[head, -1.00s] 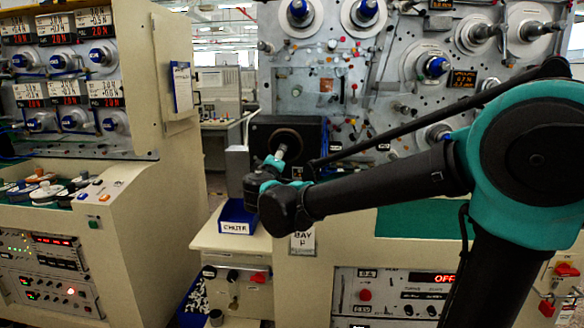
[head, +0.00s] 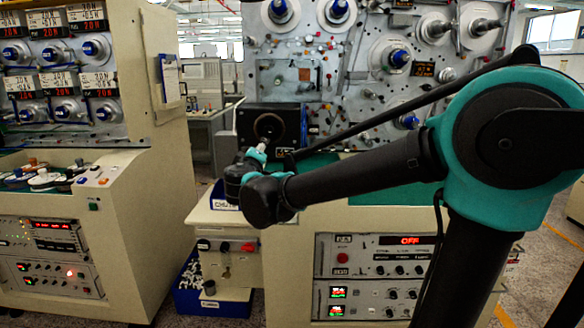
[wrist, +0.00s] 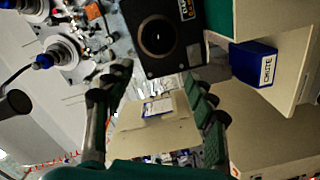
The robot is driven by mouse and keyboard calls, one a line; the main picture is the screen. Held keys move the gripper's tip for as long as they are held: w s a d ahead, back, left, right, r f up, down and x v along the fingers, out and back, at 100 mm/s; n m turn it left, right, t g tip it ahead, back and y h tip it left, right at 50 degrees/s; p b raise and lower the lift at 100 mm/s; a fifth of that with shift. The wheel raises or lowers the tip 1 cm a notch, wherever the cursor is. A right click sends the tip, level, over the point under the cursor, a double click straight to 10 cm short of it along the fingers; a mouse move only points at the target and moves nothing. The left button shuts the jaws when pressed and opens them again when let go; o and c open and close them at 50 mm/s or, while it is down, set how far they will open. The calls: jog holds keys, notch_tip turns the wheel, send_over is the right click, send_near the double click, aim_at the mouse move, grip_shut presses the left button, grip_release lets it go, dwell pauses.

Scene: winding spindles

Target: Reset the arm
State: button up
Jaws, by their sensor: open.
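My gripper (head: 262,148) is at the end of my arm, near the middle of the head view, in front of the winding machine. In the wrist view, its two dark fingers (wrist: 157,82) are spread wide apart with nothing between them. Past the fingertips, the wrist view shows a black box with a round opening (wrist: 157,36). The same black box (head: 291,115) is behind my gripper in the head view. My arm reaches forward and left from the large teal joint, and it hides part of the machine.
The blue chute bin (wrist: 252,63) is right of my fingers in the wrist view; my wrist partly hides it in the head view. A blue bin of white pieces (head: 190,293) is on the floor. A second machine (head: 150,230) stands left. Floor shows at right.

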jog(key=s+d+f+m+g+h, duration=0.2)
jog(key=s+d+f+m+g, duration=0.15)
jog(key=d+f, duration=0.7)
jog(key=s+d+f+m+g+h, duration=0.3)
jog(key=d+f, duration=0.4)
jog(key=d, duration=0.6)
jog(key=s+d+f+m+g+y, duration=0.3)
jog(key=s+d+f+g, duration=0.3)
jog(key=s+f, duration=0.4)
jog(key=s+f+m+g+y, duration=0.1)
jog(key=s+f+m+y, duration=0.1)
jog(key=s+f, duration=0.6)
jog(key=shift+s+a+f+y, duration=0.2)
jog(key=shift+s+y, duration=0.3)
jog(key=shift+s, duration=0.3)
jog(key=shift+r, duration=0.1)
